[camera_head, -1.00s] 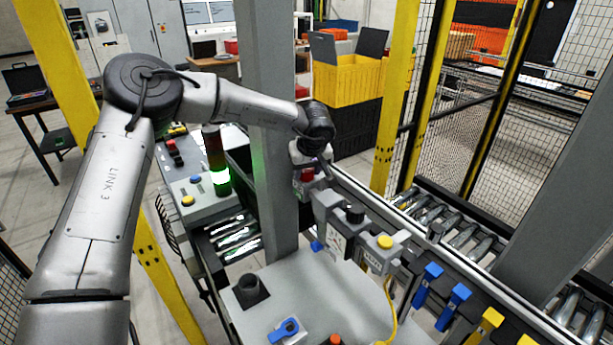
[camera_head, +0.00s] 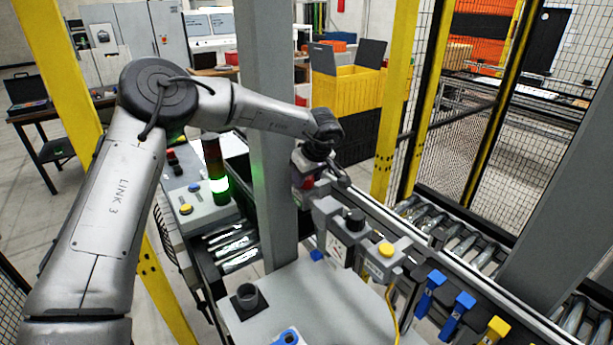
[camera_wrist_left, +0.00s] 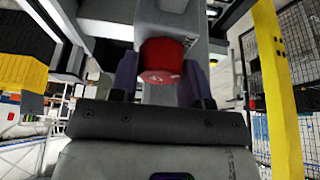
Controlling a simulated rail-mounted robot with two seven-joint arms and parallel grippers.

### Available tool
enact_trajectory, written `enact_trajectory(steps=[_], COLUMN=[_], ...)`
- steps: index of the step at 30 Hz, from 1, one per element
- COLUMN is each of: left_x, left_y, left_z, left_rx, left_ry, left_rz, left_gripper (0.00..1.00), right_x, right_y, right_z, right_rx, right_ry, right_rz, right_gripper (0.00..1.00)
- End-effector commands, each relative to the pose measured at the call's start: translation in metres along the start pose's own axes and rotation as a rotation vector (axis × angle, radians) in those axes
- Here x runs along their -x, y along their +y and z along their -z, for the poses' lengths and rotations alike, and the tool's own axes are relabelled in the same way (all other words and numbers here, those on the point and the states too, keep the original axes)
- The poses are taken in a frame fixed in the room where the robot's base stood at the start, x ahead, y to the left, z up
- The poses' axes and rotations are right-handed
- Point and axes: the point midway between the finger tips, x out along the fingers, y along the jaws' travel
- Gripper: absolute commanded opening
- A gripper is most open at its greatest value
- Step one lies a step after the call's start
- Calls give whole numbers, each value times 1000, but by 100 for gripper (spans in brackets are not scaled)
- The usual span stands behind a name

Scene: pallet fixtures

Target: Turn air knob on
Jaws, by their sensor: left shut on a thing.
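The red air knob (camera_head: 307,182) is on a grey unit at the far end of the row of fixtures along the rail. In the left wrist view the red knob (camera_wrist_left: 162,58) sits below a grey housing, with a purple finger on each side of it. My left gripper (camera_wrist_left: 160,72) is shut on this knob. In the head view my left gripper (camera_head: 312,176) reaches the knob from above and hides part of it. The knob's pointer or on/off marking cannot be made out. My right gripper is not in view.
A thick grey post (camera_head: 275,150) stands just left of the knob. Nearer me along the rail are a black knob (camera_head: 354,216), a yellow button (camera_head: 386,249) and blue handles (camera_head: 432,290). A roller conveyor (camera_head: 440,222) runs behind. A lit stack light (camera_head: 214,170) stands left.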

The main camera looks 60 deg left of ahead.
Motion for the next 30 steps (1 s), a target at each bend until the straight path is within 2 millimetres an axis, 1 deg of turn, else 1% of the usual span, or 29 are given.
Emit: enact_trajectory(steps=[3, 4, 12, 19, 22, 26, 30], left_x=[0, 0, 0, 1, 6, 24, 52], left_y=[0, 0, 0, 0, 0, 1, 1], left_z=[0, 0, 0, 0, 0, 0, 0], left_rx=[3, 3, 1, 0, 1, 0, 1], left_ry=[0, 0, 0, 0, 0, 1, 1], left_rz=[0, 0, 0, -1, -3, -4, -5], left_gripper=[20, 44, 69, 69, 69, 69, 69], right_x=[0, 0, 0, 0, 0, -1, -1], right_y=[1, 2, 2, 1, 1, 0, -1], right_z=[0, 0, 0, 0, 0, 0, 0], right_rx=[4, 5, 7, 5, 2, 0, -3], right_ry=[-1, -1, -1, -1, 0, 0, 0], right_rz=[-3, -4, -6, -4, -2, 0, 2], right_gripper=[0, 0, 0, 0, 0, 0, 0])
